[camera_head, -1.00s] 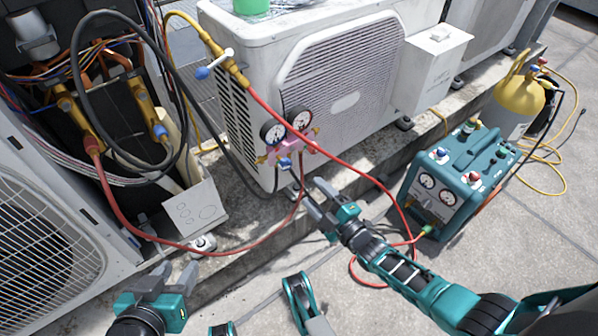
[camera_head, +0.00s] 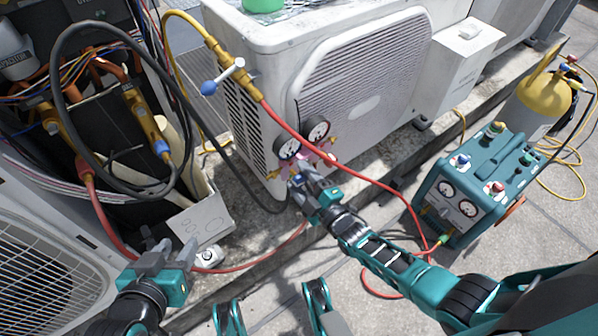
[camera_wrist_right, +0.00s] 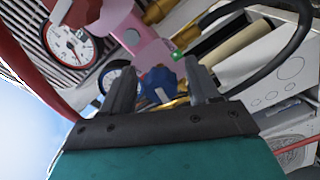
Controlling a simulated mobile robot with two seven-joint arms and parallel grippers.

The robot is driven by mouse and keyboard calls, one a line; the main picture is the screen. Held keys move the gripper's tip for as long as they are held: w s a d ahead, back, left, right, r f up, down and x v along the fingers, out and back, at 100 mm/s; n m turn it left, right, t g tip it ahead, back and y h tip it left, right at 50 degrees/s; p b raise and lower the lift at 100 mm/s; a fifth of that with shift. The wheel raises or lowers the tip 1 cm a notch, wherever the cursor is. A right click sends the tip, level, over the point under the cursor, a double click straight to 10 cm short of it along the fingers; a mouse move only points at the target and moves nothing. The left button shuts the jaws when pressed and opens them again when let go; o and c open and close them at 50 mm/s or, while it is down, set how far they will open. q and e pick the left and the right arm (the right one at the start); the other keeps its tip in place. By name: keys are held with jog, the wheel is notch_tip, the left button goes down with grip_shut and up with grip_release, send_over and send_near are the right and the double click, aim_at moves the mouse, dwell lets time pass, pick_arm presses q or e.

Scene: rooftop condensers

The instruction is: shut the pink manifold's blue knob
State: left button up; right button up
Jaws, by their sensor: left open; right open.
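The pink manifold (camera_head: 322,157) hangs on the front of the white condenser, with two round gauges (camera_head: 288,148) above it. It also shows in the right wrist view (camera_wrist_right: 152,46). Its blue knob (camera_wrist_right: 158,84) sits between the two open fingers of my right gripper (camera_wrist_right: 162,88), with a visible gap on each side. In the head view my right gripper (camera_head: 296,183) is at the manifold's lower left and covers most of the knob. My left gripper (camera_head: 168,250) is open and empty at the lower left, far from the manifold.
A black hose (camera_head: 60,110) and yellow hose hang at left. The teal recovery machine (camera_head: 480,170) and yellow cylinder (camera_head: 548,90) stand right. A second blue-handled valve (camera_head: 222,76) is above left.

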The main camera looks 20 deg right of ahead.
jog(key=c, duration=1)
jog(key=shift+m, duration=0.5)
jog(key=m, duration=0.2)
jog(key=shift+m+b, duration=0.3)
jog(key=shift+m, duration=0.1)
jog(key=m, duration=0.3)
jog(key=shift+f+m, duration=0.1)
jog(key=shift+m, duration=0.2)
jog(key=m, duration=0.3)
jog(key=shift+m+b, duration=0.3)
jog(key=shift+b, duration=0.05)
jog(key=shift+a+m, duration=0.1)
jog(key=shift+m, duration=1.8)
jog(key=shift+s, duration=0.1)
